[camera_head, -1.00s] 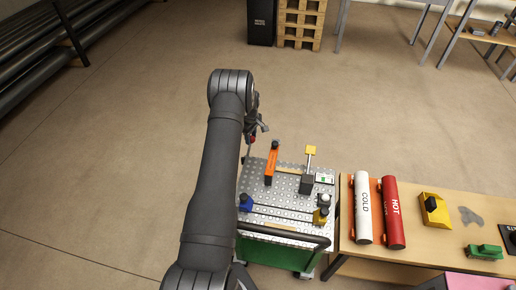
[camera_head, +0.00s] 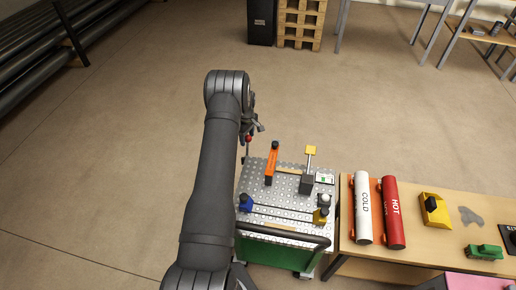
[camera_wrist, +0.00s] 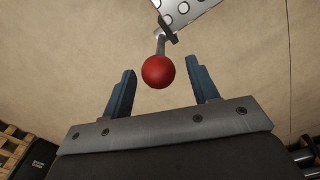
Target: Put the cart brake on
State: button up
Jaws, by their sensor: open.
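The cart (camera_head: 283,200) has a perforated metal top and a green body. A lever with a red ball knob (camera_head: 248,138) stands at its far left corner. In the wrist view the red knob (camera_wrist: 158,72) and its grey stem (camera_wrist: 160,43) lie ahead, with a corner of the perforated cart top (camera_wrist: 185,10) behind. My gripper (camera_wrist: 161,78) is open, with one blue finger to each side of the knob in the picture. Whether the knob is within the jaws' depth or still beyond the tips is unclear. In the head view my gripper (camera_head: 254,126) is beside the knob, partly hidden by my arm.
The cart top carries an orange upright lever (camera_head: 271,163), a yellow-topped post (camera_head: 309,166), and blue (camera_head: 245,203) and yellow (camera_head: 320,216) blocks. Floor beyond the cart is clear.

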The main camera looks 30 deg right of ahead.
jog(key=shift+r, duration=3.55)
notch_tip(320, 180, down, 7)
jog(key=shift+f, duration=0.1)
jog(key=shift+d, duration=0.1)
